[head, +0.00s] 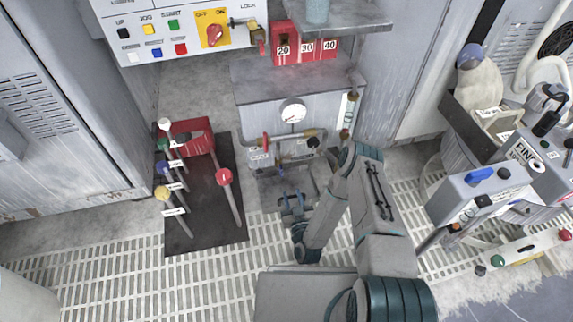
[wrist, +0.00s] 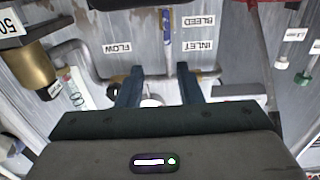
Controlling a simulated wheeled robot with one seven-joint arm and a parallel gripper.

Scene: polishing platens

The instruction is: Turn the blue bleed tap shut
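In the wrist view a narrow blue piece (wrist: 168,14), which looks like the bleed tap's handle, stands at the top beside the upside-down BLEED label (wrist: 198,20). A pale stem runs down from it. My gripper (wrist: 160,72) is open, with its two blue fingers apart and the blue piece beyond their tips, not between them. In the head view my gripper (head: 292,200) is low in front of the pipework under the gauge cabinet.
A grey pipe (wrist: 85,62) bends beside the FLOW label (wrist: 112,48), near the INLET label (wrist: 200,45). In the head view, a round gauge (head: 293,111) sits above the pipes. Several coloured levers stand on a dark mat (head: 205,238) at left; a grey console (head: 470,195) stands at right.

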